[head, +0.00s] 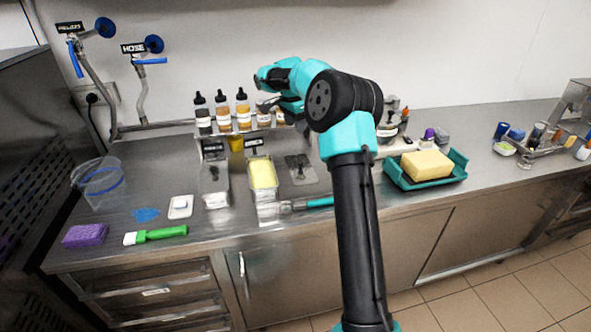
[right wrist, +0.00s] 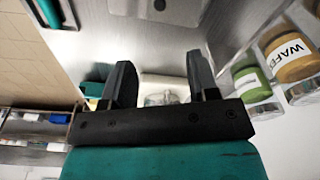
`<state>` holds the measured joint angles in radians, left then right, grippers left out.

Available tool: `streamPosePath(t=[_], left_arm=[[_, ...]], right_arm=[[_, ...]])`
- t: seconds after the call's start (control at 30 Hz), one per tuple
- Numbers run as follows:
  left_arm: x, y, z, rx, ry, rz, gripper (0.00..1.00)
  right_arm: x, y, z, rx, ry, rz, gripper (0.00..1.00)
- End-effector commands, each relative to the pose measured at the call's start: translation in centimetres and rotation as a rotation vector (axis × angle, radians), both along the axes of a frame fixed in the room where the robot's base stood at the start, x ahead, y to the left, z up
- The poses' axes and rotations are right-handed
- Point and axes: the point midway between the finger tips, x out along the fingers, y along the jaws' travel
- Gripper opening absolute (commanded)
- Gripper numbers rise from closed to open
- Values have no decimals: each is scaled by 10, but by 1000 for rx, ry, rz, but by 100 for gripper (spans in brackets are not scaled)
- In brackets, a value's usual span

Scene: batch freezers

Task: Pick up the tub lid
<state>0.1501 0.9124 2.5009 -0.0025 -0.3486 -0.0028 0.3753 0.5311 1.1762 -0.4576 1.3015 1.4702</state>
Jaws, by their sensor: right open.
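A flat, clear-looking lid (head: 301,169) with a dark handle lies on the steel counter, right of a tub of yellow ice cream (head: 263,173); it looks like the tub lid. Another clear tub (head: 214,186) with a dark item on it stands to the left. My right gripper (head: 268,103) is above the back of the counter by the bottles, behind and above the lid, not touching it. In the right wrist view its two dark fingers (right wrist: 160,78) are apart with nothing clearly held between them. My left gripper is not in view.
Several sauce bottles (head: 222,111) stand along the back wall. A teal tray (head: 450,172) with a yellow block is at right. In the wrist view, labelled jars (right wrist: 288,58) are close at right.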

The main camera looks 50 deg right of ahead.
Motion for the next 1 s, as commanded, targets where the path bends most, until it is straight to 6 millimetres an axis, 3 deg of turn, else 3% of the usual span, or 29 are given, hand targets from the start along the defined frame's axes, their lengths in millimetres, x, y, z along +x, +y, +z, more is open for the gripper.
streamPosePath(t=[0.27,0.83,1.0], left_arm=[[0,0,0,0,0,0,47],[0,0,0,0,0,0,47],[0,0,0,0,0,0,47]], right_arm=[[-1,-1,-8,-2,2,2,54],[-3,-12,-99,0,4,4,54],[-3,-15,-118,-3,1,3,54]])
